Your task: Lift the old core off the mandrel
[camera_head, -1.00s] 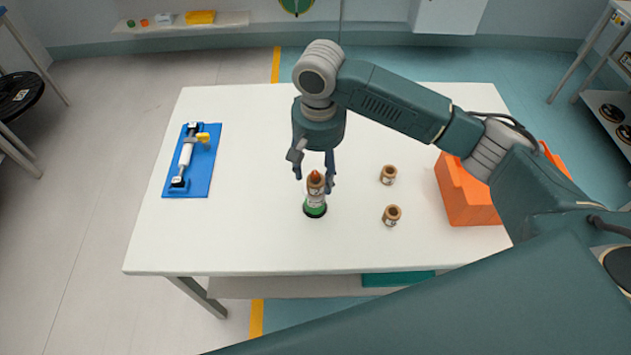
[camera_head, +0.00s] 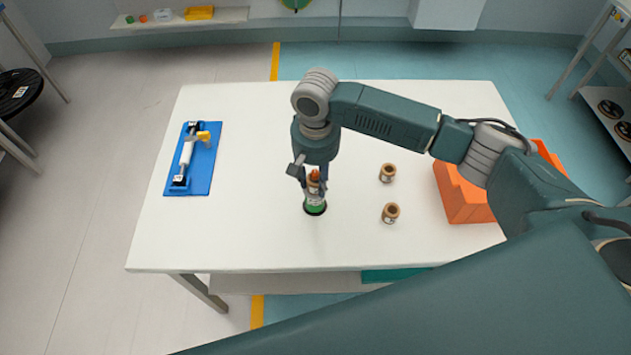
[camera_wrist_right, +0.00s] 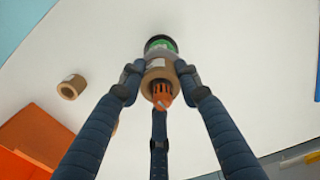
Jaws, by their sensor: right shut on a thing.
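The old core (camera_head: 312,186) is a brown tube with a pale label, standing upright on the mandrel. The mandrel's orange tip (camera_head: 315,174) sticks out of the top, and its green and black base (camera_head: 315,207) stands on the table. My right gripper (camera_head: 311,182) points down with its fingers around the core. In the right wrist view its fingers (camera_wrist_right: 160,72) are shut on the core (camera_wrist_right: 159,70), with the orange tip (camera_wrist_right: 161,95) between them and the green band (camera_wrist_right: 160,46) beyond. My left gripper is not in view.
Two brown cores (camera_head: 387,173) (camera_head: 390,212) stand to the right on the white table (camera_head: 240,230). An orange bin (camera_head: 462,198) is at the right edge. A blue board with a white roller (camera_head: 200,172) lies at the left. The table between the board and mandrel is clear.

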